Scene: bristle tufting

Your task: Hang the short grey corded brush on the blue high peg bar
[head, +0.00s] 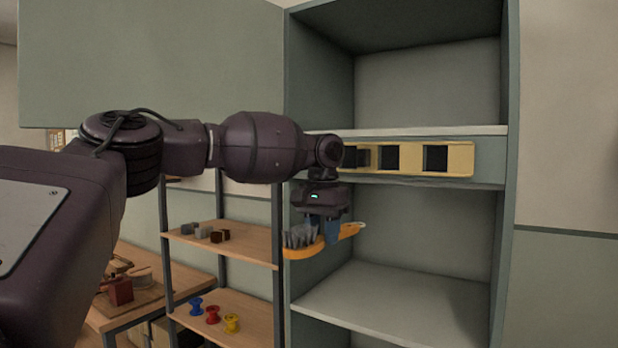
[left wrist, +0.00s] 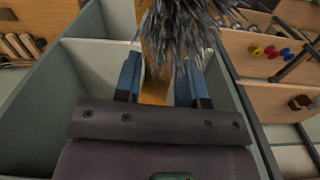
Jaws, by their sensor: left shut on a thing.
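The brush (head: 300,240) has grey bristles pointing up and an orange handle, with a small pale loop at the handle's right end. My left gripper (head: 328,232) points down and is shut on the handle, holding the brush roughly level in front of the cabinet's open lower bay. In the left wrist view the grey bristles (left wrist: 185,35) fill the top middle, and the handle runs between the blue fingers (left wrist: 158,78). I cannot make out a blue peg bar in either view. My right gripper is not in view.
A grey-green cabinet has a bare shelf (head: 400,300) below the brush. A yellow panel (head: 410,160) with dark square openings lies across its front above. A wooden rack at left holds blue, red and yellow spools (head: 213,314) and small blocks (head: 204,232).

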